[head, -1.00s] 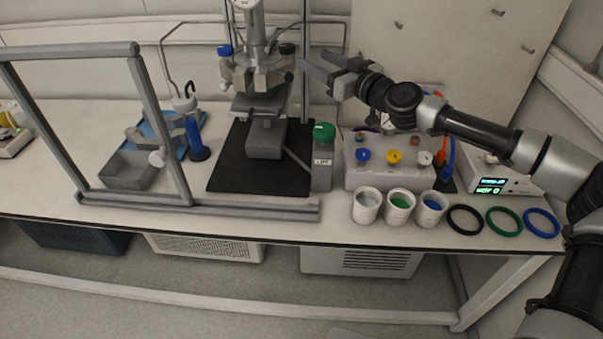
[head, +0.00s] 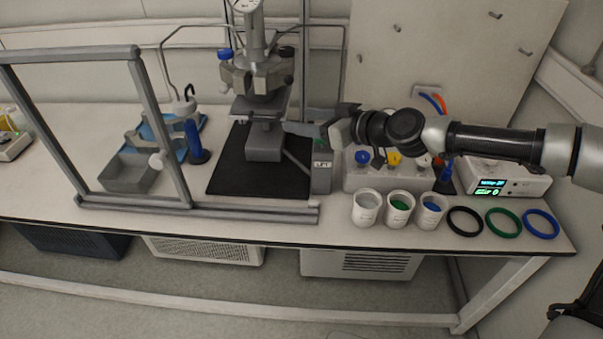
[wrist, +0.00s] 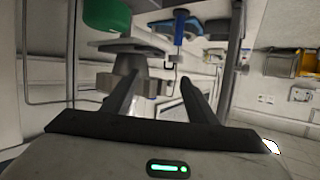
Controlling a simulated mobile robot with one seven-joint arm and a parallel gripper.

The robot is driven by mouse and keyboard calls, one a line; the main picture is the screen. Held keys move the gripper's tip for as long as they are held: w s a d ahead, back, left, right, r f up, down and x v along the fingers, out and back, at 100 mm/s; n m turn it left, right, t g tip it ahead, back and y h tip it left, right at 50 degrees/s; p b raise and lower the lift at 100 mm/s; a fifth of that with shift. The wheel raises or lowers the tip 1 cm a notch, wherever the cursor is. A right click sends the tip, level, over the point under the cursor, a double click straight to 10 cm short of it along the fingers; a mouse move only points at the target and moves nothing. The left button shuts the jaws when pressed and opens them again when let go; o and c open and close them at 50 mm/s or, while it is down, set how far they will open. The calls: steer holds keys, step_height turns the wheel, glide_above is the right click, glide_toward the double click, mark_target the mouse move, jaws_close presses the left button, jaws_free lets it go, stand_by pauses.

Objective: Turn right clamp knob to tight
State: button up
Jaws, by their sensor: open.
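The reactor head (head: 258,76) stands on its post at the back of the bench. A dark knob (head: 287,51) sits on its right side and a blue knob (head: 225,54) on its left; I take the dark one as the right clamp knob, but its setting is too small to read. My gripper (head: 297,121) is open and empty, pointing left, below and slightly right of the head and apart from the dark knob. The wrist view shows both fingers (wrist: 158,82) spread with nothing between them. The dark knob is not recognisable there.
The grey LIFT post (head: 321,176) stands just below my gripper, its green top (wrist: 107,15) partly covered in the head view. A vertical support rod (head: 304,60) rises right of the head. Cups, rings and a valve box (head: 355,182) crowd the right bench.

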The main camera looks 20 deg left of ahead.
steer(key=s+d+f+g+h, duration=0.1)
steer(key=s+f+g+h, duration=0.2)
steer(key=s+f, duration=0.5)
steer(key=shift+s+d+f+h+p, duration=0.15)
steer(key=shift+d+f+h+p, duration=0.25)
steer(key=shift+f+h, duration=0.2)
